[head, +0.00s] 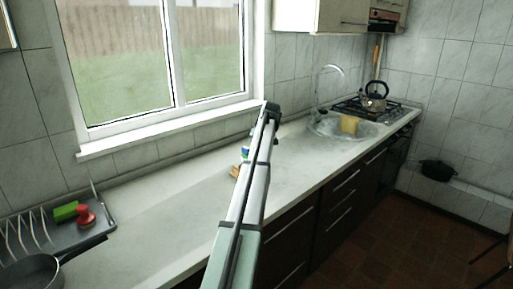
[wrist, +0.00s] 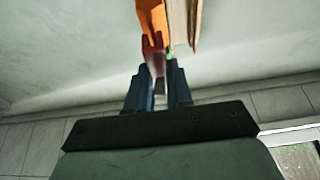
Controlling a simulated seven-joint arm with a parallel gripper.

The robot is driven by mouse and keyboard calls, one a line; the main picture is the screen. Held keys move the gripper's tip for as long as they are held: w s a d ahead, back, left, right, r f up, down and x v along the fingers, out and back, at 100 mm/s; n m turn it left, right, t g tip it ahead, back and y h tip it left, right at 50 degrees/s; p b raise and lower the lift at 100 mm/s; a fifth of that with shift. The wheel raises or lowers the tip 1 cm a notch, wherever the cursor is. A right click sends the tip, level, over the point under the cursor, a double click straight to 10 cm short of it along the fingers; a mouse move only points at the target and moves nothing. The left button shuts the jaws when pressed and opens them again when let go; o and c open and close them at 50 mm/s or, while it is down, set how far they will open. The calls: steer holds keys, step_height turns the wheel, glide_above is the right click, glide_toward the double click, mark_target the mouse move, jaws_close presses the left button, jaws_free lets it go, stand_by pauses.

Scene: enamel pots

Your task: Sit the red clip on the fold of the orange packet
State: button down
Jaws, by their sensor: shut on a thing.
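In the wrist view my gripper (wrist: 158,78) is shut on the red clip (wrist: 150,52), which sticks out beyond the fingertips. The clip's forked end overlaps the near end of the orange packet (wrist: 151,14). I cannot tell whether the clip sits on the fold or only lies in front of it. In the head view my arm hides the gripper and the clip. A small orange patch, probably the packet (head: 235,171), shows at the arm's left edge.
A tan upright thing (wrist: 182,22) stands close beside the packet, with a bit of green near it. The counter (head: 165,215) between is clear.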

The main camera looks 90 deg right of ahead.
steer(key=shift+f, duration=1.2)
stand_by(0.3)
steer(key=c, duration=0.9)
jaws_free()
steer(key=shift+c, duration=0.2)
steer(key=shift+r, duration=0.1)
steer(key=v, duration=1.3)
steer(key=shift+a+r, duration=0.2)
steer(key=shift+r, duration=0.05)
